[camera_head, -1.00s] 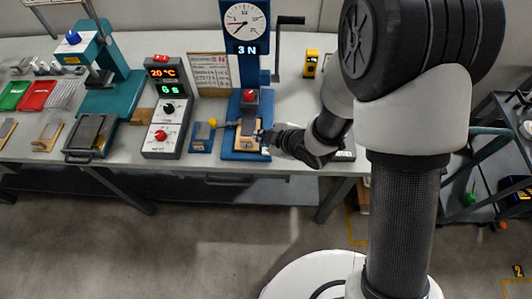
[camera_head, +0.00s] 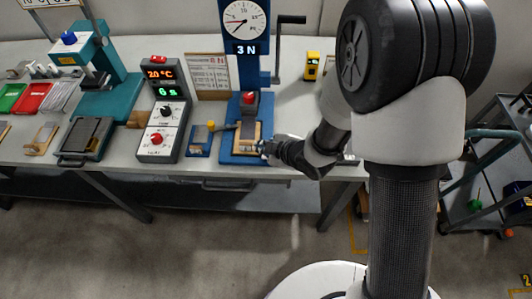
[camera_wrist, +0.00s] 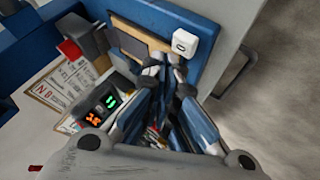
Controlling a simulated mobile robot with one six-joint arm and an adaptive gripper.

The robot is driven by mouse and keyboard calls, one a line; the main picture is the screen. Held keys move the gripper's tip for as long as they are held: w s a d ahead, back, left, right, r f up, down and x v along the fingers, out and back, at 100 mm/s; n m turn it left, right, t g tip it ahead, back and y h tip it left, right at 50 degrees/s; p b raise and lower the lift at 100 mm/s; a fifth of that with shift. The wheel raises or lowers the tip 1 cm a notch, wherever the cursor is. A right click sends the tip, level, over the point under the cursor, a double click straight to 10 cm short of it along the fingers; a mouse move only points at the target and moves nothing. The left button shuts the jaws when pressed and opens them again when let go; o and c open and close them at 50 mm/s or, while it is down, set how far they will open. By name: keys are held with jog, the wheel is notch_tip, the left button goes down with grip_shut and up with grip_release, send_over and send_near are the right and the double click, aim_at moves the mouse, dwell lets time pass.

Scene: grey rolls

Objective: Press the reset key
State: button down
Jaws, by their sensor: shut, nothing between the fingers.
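A small white key (camera_wrist: 185,42) with a dark mark on its face sits at the edge of the blue base in the wrist view. I cannot read a "reset" label on it. My gripper (camera_wrist: 164,66) is shut and empty, its fingertips just below the key in that picture; whether they touch it I cannot tell. In the head view my gripper (camera_head: 265,147) is at the front right of the blue press (camera_head: 239,158). That press bears a dial and a "3 N" display (camera_head: 246,49). The key is not distinguishable there.
A red knob (camera_head: 250,98) stands above the press's wooden plate. Left of it are a small blue block (camera_head: 199,141), a grey control box (camera_head: 164,125) with lit displays, and a teal press (camera_head: 106,95). A crank handle (camera_head: 290,20) is at upper right.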

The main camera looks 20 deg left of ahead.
jog(key=shift+f, duration=0.1)
dwell(0.7)
jog(key=shift+f+b, duration=0.35)
jog(key=shift+b, duration=0.2)
jog(key=shift+f+b, duration=0.45)
dwell(0.5)
jog(key=shift+r, duration=0.1)
jog(key=shift+r+p, duration=0.65)
jog(key=shift+r, duration=0.15)
notch_tip(320, 180, up, 5)
jog(key=p, duration=0.4)
jog(key=shift+r, duration=0.1)
dwell(0.8)
